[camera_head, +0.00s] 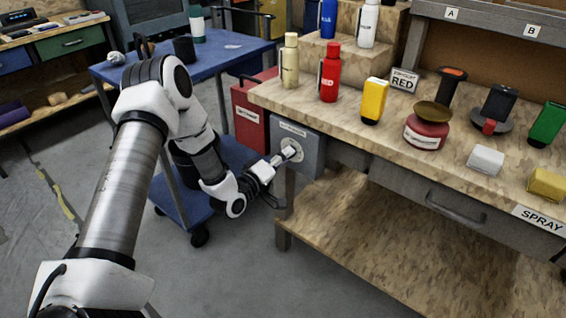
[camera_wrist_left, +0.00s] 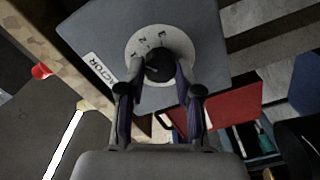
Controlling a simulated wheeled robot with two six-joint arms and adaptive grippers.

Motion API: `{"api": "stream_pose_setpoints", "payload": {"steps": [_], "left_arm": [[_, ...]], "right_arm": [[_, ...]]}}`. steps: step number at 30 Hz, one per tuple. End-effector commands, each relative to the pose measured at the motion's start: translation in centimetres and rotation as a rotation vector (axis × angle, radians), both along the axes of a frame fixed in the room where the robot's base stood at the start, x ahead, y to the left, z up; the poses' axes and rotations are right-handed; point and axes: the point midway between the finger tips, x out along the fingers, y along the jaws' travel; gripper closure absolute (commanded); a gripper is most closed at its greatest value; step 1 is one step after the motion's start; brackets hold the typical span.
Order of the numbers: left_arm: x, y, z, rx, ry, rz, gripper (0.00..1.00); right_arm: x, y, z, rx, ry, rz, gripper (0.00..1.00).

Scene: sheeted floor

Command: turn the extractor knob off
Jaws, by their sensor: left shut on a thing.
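The extractor box (camera_head: 309,160) is a grey panel on the side of the workbench, below its left end. It also shows in the left wrist view (camera_wrist_left: 200,30), with part of its label readable. A dark round knob (camera_wrist_left: 160,67) sits on a pale dial plate (camera_wrist_left: 187,44) with markings. My left gripper (camera_wrist_left: 156,75) is at the dial, with one finger on each side of the knob, shut on it. In the head view my left gripper (camera_head: 284,158) reaches the dial from the left and hides most of the knob. My right gripper is not in view.
A red box (camera_head: 251,122) is behind the extractor box. A blue trolley (camera_head: 232,46) stands behind my left arm. The floor in front is clear.

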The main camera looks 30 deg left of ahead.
Motion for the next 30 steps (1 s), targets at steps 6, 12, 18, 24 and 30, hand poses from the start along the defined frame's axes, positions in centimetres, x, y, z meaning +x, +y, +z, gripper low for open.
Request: {"api": "stream_pose_setpoints", "payload": {"steps": [6, 12, 18, 24, 30], "left_arm": [[0.1, 0.1, 0.0, -0.203, 0.007, 0.003, 1.00], [0.1, 0.2, -0.1, -0.392, 0.022, 0.003, 1.00], [0.2, 0.2, 0.0, -0.580, 0.036, 0.003, 1.00], [0.1, 0.2, 0.0, -0.745, 0.049, 0.003, 1.00], [0.1, 0.2, 0.1, -0.865, 0.058, 0.002, 1.00]], "right_arm": [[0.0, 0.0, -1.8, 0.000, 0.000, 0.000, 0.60], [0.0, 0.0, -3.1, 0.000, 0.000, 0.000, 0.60], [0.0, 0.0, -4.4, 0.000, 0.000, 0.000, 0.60], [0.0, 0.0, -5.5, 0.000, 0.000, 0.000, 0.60], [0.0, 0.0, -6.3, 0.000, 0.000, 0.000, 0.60]]}}
